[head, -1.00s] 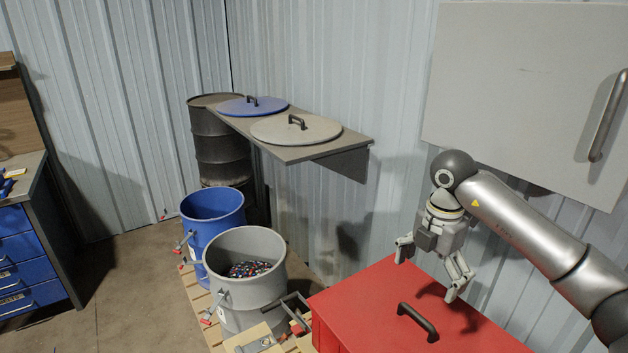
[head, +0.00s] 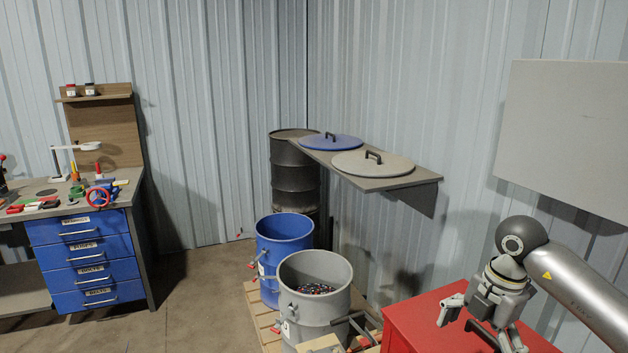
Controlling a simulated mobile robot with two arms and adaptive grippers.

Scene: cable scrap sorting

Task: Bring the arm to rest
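My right gripper (head: 479,326) is at the lower right of the head view, above the red lid or box top (head: 425,318). Its fingers are spread apart and nothing is between them. It overlaps the dark handle on the red top in the picture; I cannot tell whether they touch. My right arm comes in from the right edge. My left gripper is not in view.
A grey drum (head: 314,321) holding small coloured bits and a blue drum (head: 285,233) stand on a pallet. A shelf holds a blue lid (head: 331,143) and a grey lid (head: 373,165). A workbench with blue drawers (head: 88,262) stands left. Floor between is clear.

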